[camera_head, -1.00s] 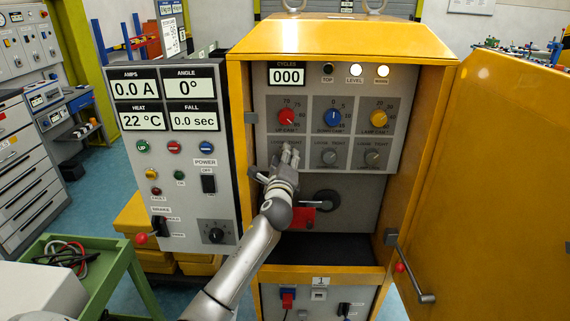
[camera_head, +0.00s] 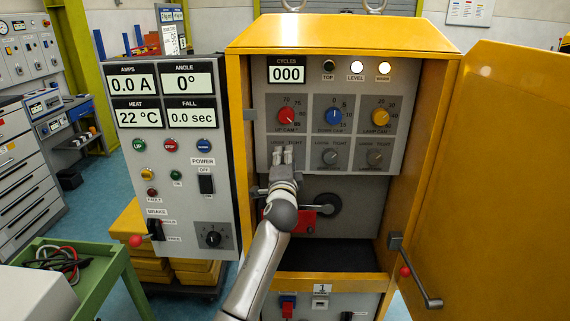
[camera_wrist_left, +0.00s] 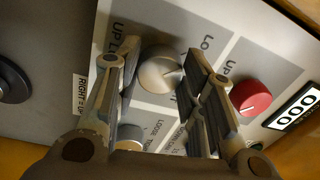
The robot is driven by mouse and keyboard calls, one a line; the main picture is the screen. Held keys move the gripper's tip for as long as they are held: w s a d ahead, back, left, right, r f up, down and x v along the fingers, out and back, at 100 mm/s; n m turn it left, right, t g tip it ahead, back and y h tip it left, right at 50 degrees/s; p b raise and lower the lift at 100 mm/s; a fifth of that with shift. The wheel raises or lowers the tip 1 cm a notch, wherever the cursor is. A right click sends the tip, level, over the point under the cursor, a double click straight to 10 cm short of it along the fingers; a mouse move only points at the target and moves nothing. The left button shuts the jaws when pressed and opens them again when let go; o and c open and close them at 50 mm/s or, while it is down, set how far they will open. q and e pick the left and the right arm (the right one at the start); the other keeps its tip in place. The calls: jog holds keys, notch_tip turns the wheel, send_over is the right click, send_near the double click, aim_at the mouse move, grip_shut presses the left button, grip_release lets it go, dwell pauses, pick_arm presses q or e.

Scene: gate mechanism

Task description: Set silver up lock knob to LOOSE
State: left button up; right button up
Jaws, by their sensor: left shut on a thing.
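The silver up lock knob (camera_wrist_left: 160,75) is a round silver dial on the grey panel, between my left gripper's fingers in the left wrist view. Its dark pointer mark shows, but I cannot tell its exact setting. My left gripper (camera_head: 283,155) is at the lower left square of the knob panel in the head view, with its fingers upright. There it hides the knob, while the LOOSE and TIGHT labels show just above the fingertips. The gripper is shut on the knob. My right gripper is not in view.
The red knob (camera_head: 287,117) sits directly above, with a blue knob (camera_head: 334,117) and a yellow knob (camera_head: 380,117) beside it. Two other silver knobs (camera_head: 330,157) (camera_head: 375,157) are to the right. The yellow cabinet door (camera_head: 505,180) stands open at the right.

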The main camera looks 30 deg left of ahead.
pick_arm(q)
jog(key=shift+f+n, duration=0.15)
jog(key=shift+n, duration=0.15)
jog(key=o, duration=1)
jog(key=v, duration=1.2)
jog(key=shift+d, duration=0.1)
